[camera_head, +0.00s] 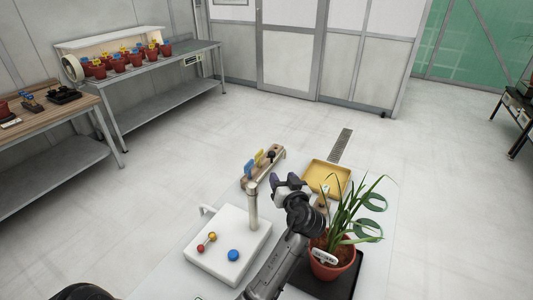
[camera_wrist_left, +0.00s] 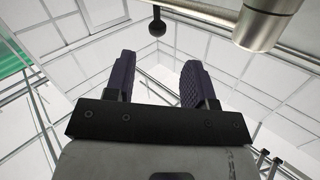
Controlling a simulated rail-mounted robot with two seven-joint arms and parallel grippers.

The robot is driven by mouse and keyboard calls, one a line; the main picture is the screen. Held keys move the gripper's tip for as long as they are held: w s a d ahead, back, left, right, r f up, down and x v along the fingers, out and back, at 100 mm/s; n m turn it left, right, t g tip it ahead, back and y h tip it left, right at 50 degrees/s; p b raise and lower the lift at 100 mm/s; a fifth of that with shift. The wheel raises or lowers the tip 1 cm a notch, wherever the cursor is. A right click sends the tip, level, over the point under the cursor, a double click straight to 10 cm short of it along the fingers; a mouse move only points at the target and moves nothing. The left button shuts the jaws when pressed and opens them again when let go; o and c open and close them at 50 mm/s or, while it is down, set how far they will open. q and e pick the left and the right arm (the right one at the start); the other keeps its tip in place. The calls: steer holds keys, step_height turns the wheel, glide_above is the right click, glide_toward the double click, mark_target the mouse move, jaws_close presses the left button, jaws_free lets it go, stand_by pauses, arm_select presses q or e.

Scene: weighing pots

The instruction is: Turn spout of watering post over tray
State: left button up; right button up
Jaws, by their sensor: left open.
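The watering post (camera_head: 253,208) is a metal upright at the white base box (camera_head: 213,232). In the left wrist view a thick metal tube (camera_wrist_left: 262,25) and a thin bar show at the top, with a dark round knob (camera_wrist_left: 157,27) hanging near them. I cannot tell clearly which way the spout points. The yellow tray (camera_head: 318,181) lies flat behind the post, to its right. My left gripper (camera_head: 290,184) is between post and tray. It also shows in the left wrist view (camera_wrist_left: 157,72), open and empty, apart from the knob. My right gripper is not seen.
A potted plant (camera_head: 325,262) stands on a black plate (camera_head: 345,283) right of my left arm. A wooden rack with coloured tags (camera_head: 262,167) is behind the post. Red and blue knobs sit on the base box. Benches with several red pots stand far left.

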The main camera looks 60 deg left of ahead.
mark_target(273, 155)
arm_select(q)
steer(key=w+a, duration=0.1)
steer(key=a, duration=0.3)
steer(key=w+a+n, duration=0.1)
steer(key=a, duration=0.4)
steer(key=w+a+r+n, duration=0.1)
steer(key=a, duration=0.3)
steer(key=shift+w+a+r+t+y+b, duration=0.1)
steer(key=shift+w+a+t+y+b, duration=0.05)
steer(key=shift+w+t+y+b, duration=0.2)
jaws_close()
